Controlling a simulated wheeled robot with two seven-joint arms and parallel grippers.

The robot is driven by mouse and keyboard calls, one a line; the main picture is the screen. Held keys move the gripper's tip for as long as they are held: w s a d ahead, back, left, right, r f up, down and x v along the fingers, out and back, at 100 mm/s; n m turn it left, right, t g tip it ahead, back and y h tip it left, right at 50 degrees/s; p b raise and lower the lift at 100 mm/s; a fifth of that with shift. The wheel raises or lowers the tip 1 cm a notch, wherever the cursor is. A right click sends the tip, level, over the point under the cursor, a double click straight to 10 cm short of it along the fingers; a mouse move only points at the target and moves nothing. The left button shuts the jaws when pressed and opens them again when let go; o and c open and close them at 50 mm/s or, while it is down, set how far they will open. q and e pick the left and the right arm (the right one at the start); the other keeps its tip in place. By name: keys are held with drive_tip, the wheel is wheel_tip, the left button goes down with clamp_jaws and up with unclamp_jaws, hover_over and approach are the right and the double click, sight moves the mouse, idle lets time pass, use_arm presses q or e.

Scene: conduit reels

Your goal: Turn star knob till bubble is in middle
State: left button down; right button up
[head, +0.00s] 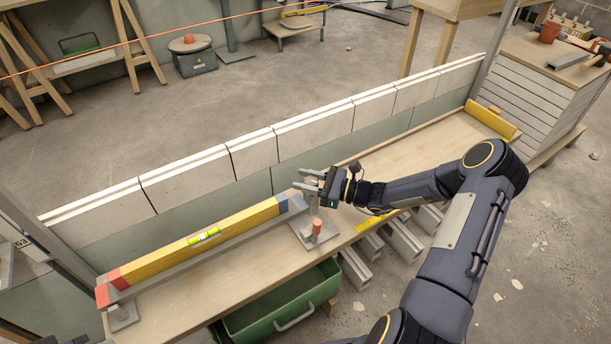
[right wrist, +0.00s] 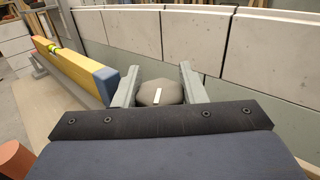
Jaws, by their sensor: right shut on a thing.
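The yellow spirit level (head: 160,258) has a red near end and a blue far end and lies along a grey rail (head: 190,258). Its green vial (head: 204,236) shows in the head view, but the bubble's exact place is too small to tell. My right gripper (head: 311,181) is at the blue end of the level. In the right wrist view its two grey fingers (right wrist: 158,82) are on either side of the grey star knob (right wrist: 160,93), which has a white mark on top. The knob is mostly hidden in the head view.
An orange-topped post (head: 316,228) stands on a metal plate beside the knob. A row of pale blocks (head: 250,155) runs close behind the level. A green crate (head: 280,310) is below the bench front. The bench (head: 425,150) has bare wood to the right.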

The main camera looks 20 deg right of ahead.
drive_tip(key=shift+r+m+t+h+p, duration=0.2)
drive_tip(key=shift+m+t+h+p, duration=0.55)
drive_tip(key=shift+m+t+h, duration=0.25)
drive_tip(key=m+t+h+p, duration=0.1)
drive_tip(key=h+p, duration=0.1)
drive_tip(key=m+t+h+p, duration=0.1)
drive_tip(key=m+h+p, duration=0.1)
drive_tip(key=m+t+h+p, duration=0.1)
drive_tip(key=h+p, duration=0.1)
drive_tip(key=shift+w+d+m, duration=0.15)
drive_tip(key=shift+d+m, duration=0.1)
drive_tip(key=shift+m, duration=0.05)
drive_tip(key=shift+d+f+m+t+h+p, duration=0.1)
drive_tip(key=shift+m+t+h+p, duration=0.1)
drive_tip(key=shift+m+h+p, duration=0.45)
drive_tip(key=shift+d+f+m+t+h+p, duration=0.15)
drive_tip(key=shift+h+p, duration=0.3)
drive_tip(key=shift+h, duration=0.5)
drive_tip(key=shift+a, duration=0.1)
drive_tip(key=o, duration=1)
drive_tip(key=shift+w, duration=0.1)
drive_tip(key=shift+r, duration=0.15)
